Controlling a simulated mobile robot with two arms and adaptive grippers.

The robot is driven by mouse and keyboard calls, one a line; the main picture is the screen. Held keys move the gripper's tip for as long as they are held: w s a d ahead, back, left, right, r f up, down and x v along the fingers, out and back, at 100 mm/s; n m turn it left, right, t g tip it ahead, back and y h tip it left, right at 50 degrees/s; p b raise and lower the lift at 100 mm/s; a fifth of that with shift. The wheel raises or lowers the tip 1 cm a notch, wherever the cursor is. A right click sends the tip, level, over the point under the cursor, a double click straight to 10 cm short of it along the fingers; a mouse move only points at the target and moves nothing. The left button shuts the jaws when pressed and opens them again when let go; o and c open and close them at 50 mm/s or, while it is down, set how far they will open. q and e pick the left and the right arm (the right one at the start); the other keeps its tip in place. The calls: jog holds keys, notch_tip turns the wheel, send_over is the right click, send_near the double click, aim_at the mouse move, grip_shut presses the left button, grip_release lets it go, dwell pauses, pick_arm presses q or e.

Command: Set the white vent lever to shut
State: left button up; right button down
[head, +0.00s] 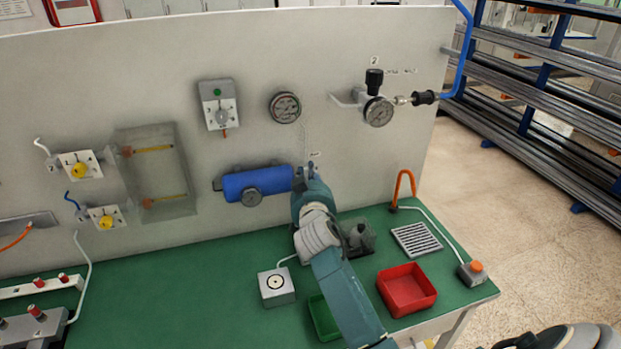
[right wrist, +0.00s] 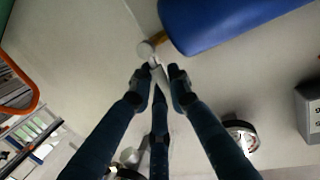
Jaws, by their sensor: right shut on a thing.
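The white vent lever (right wrist: 158,73) shows in the right wrist view, on a small valve with a brass stem (right wrist: 159,41) at the end of the blue cylinder (right wrist: 215,18). My right gripper (right wrist: 159,79) is shut on the lever, its dark fingers around it. In the head view my right gripper (head: 310,174) is against the panel just right of the blue cylinder (head: 257,184) and hides most of the valve and lever. I cannot tell which marked setting the lever is at.
A round gauge (head: 285,107) is above the valve, and a regulator with gauge (head: 378,111) is to the right. On the green bench (head: 190,290) are a red tray (head: 407,290), a green tray (head: 322,318), a grey box (head: 277,287) and a hooked orange tube (head: 404,186).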

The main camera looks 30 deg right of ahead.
jog(key=shift+w+a+r, duration=0.1)
jog(key=shift+a+r, duration=0.15)
dwell(0.3)
jog(key=c, duration=1.8)
grip_release()
jog(key=shift+o, duration=0.4)
jog(key=shift+a+f, duration=0.1)
jog(key=shift+a, duration=0.05)
jog(key=shift+f, duration=0.1)
jog(key=v, duration=1.2)
